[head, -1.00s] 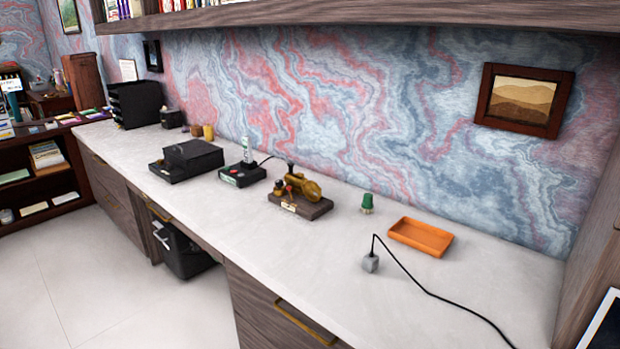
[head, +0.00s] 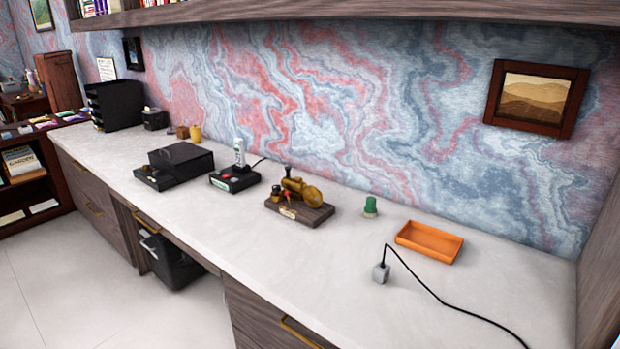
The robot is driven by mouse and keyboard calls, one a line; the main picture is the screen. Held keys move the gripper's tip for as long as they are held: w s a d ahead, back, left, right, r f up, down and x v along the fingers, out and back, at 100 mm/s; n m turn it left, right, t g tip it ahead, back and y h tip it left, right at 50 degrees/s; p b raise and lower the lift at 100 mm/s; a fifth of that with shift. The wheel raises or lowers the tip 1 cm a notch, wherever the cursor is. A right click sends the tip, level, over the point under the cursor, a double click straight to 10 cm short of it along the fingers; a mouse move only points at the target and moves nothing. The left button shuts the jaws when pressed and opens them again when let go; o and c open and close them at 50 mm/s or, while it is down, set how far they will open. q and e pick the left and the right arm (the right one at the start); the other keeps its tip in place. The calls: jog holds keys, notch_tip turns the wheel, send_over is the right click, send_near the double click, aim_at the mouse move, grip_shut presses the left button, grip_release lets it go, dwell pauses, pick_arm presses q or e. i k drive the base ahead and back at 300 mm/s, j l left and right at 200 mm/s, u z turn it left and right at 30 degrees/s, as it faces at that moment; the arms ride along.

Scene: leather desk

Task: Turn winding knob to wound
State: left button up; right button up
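A brass mechanism (head: 299,190) with a round disc and small knobs stands on a dark wooden base (head: 300,211) in the middle of the desk. A small red part and a pale label show at its front. I cannot tell which part is the winding knob or how it is set. A black device (head: 235,180) with an upright white and green cylinder (head: 239,153) stands to its left. Neither of my grippers is in view.
The pale desk top (head: 340,265) is clear in front of the mechanism. A green knobbed object (head: 370,207), an orange tray (head: 429,242) and a grey block (head: 381,273) with a black cable lie to the right. A black box (head: 175,166) stands left. A shelf (head: 350,12) overhangs the back.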

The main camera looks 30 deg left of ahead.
aim_at(276, 188)
jog(key=j+z, duration=0.35)
jog(key=j, duration=0.65)
jog(key=j+z, duration=0.35)
jog(key=j, duration=0.6)
jog(key=k+j, duration=0.1)
jog(key=j, duration=0.5)
jog(key=k+j, duration=0.1)
jog(key=j, duration=0.5)
jog(key=k+j, duration=0.1)
jog(key=j, duration=1.15)
jog(key=k+z, duration=0.05)
